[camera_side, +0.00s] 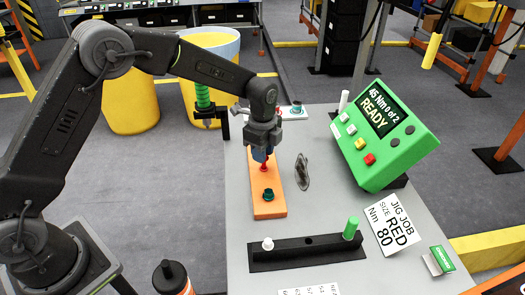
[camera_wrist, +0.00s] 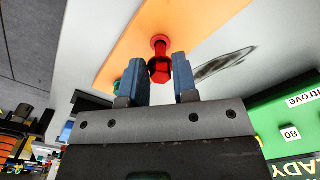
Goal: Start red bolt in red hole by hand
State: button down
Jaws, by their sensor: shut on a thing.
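My gripper (camera_side: 262,153) is shut on the red bolt (camera_wrist: 160,72), with its two blue fingers on either side of the hexagonal head. The bolt shows as a small red piece below the fingers in the side view (camera_side: 264,166). Its shank points at the red hole (camera_wrist: 159,41), a red ring in the orange plate (camera_wrist: 125,50). The shank's end meets or overlaps the ring, and I cannot tell how far in it is. In the side view the orange plate (camera_side: 268,210) lies on the grey table, with a dark teal fitting (camera_side: 268,195) nearer the front.
A green controller (camera_side: 385,135) reads "45 Nm 0 of 2 READY". A card (camera_side: 393,225) reads "JIG JOB SIZE RED Nm 80". A black rack (camera_side: 285,256) with a white and a green piece stands in front. A dark oval thing (camera_side: 302,172) is right of the plate.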

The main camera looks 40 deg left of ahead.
jog(key=shift+f+m, duration=0.1)
jog(key=shift+m, duration=0.9)
jog(key=c, duration=0.8)
grip_release()
jog(key=shift+r, duration=1.2)
jog(key=n, duration=0.3)
jog(key=shift+n, duration=0.4)
jog(key=n, duration=0.3)
jog(key=shift+s, duration=0.1)
jog(key=shift+n, duration=0.4)
